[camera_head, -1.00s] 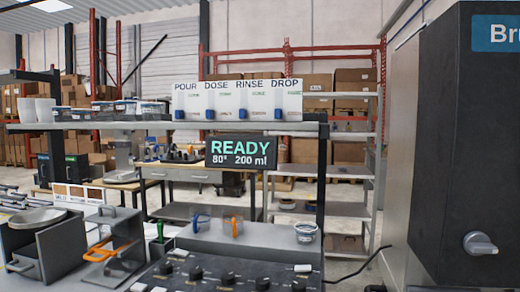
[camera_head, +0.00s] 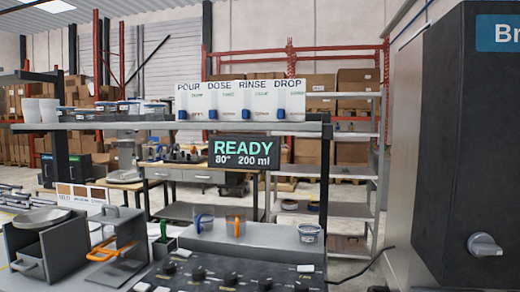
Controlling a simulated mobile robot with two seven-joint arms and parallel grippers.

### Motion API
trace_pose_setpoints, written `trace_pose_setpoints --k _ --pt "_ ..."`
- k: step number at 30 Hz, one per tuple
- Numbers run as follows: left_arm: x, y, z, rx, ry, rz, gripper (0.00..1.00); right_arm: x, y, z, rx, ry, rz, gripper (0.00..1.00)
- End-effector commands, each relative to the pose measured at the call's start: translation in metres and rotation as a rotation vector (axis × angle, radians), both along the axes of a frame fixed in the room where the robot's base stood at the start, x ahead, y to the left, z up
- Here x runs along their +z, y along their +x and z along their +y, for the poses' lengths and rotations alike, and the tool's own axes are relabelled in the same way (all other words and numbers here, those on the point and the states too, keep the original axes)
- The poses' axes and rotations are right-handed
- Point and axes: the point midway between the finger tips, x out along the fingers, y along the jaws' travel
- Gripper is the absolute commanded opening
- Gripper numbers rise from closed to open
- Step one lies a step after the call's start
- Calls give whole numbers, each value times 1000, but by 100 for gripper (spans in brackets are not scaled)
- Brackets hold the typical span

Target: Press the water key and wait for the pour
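A display (camera_head: 244,152) hangs under the shelf and reads "READY 80° 200 ml". Below it, a dark control panel (camera_head: 245,276) with several round knobs and pale keys runs along the bottom edge, which cuts off its near part. I cannot read which key is the water key. A blue-handled cup (camera_head: 203,222) and an orange-handled cup (camera_head: 235,225) stand on the grey surface behind the panel, with a small white tub (camera_head: 309,233) to their right. Neither of my grippers is in view.
A large dark machine (camera_head: 470,140) with a grey knob (camera_head: 484,245) stands close on the right. Grey boxes with an orange handle (camera_head: 101,250) stand at lower left.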

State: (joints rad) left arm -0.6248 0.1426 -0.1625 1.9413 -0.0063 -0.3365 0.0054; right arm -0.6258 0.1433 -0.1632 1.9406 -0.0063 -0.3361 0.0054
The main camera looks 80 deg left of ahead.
Motion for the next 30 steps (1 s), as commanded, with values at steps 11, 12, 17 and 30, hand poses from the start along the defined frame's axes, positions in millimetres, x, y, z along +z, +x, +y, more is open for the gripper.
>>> trace_pose_setpoints --k 11,12,17,30 --pt "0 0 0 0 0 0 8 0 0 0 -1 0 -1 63" --pt "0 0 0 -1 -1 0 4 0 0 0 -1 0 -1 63" --pt "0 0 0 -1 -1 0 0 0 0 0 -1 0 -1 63" --pt "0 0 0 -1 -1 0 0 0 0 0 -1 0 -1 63"
